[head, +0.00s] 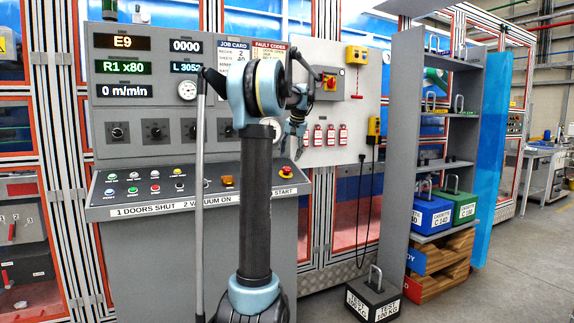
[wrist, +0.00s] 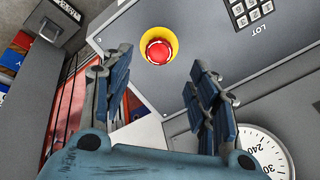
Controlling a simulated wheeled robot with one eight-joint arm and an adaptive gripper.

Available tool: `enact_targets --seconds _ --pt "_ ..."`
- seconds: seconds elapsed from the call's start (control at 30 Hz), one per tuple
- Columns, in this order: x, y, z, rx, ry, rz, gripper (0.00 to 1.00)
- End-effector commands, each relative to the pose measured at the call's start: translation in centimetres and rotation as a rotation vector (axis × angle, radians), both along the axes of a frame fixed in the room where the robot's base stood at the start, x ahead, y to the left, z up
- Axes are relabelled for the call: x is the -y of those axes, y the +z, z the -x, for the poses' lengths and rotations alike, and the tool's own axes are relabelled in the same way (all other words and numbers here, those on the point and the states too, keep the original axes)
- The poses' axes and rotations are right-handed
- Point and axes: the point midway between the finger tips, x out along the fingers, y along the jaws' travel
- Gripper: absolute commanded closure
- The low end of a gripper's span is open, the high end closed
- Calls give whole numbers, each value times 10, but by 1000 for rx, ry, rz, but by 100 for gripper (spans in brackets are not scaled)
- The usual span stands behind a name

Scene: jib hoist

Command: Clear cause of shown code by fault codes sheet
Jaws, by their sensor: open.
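The grey console panel (head: 150,75) has a display reading E9 (head: 123,43). Others read 0000, R1 x80, L 3052 and 0 m/min. The fault codes sheet (head: 270,48) is on the panel's upper right, partly hidden behind my arm; its lines are too small to read. A red mushroom button on a yellow ring (head: 286,172) sits at the right of the sloping desk. A red button on a yellow ring (wrist: 159,51) also shows in the wrist view, beyond my fingertips. My gripper (head: 299,122) is open and empty; its fingers (wrist: 157,85) are spread apart, not touching the button.
A 100 kg test weight (head: 373,300) stands on the floor.

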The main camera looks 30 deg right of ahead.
Motion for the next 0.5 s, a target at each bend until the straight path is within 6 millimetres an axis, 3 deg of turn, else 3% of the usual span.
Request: enact_targets --seconds 0.2,0.5 --pt "0 24 10 0 0 0 46" --pt "0 30 13 -1 0 -1 46"
